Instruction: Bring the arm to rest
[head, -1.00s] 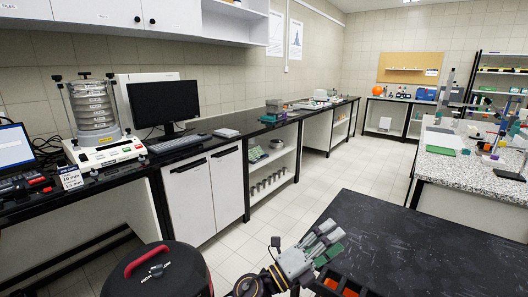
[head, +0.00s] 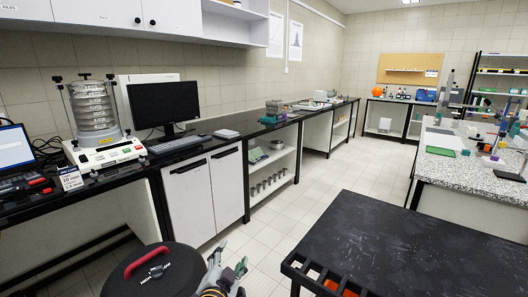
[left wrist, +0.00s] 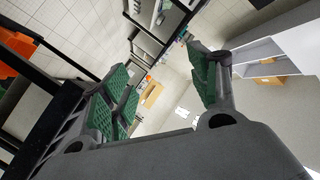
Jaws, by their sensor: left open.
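My left gripper (head: 229,262) is low in the head view, at the bottom edge, just right of the black round lid with the red handle (head: 150,268). Its fingers point upward. In the left wrist view the gripper (left wrist: 160,85) shows its two fingers with green pads spread wide apart and nothing between them. It is open and empty. Most of the left arm is cut off by the bottom of the head view. My right gripper is not in view.
A black table (head: 400,245) with a slotted edge and an orange part beneath stands at the lower right. The sieve shaker (head: 95,115) stands on the left counter beside a monitor (head: 163,105). The tiled floor (head: 290,215) between is clear.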

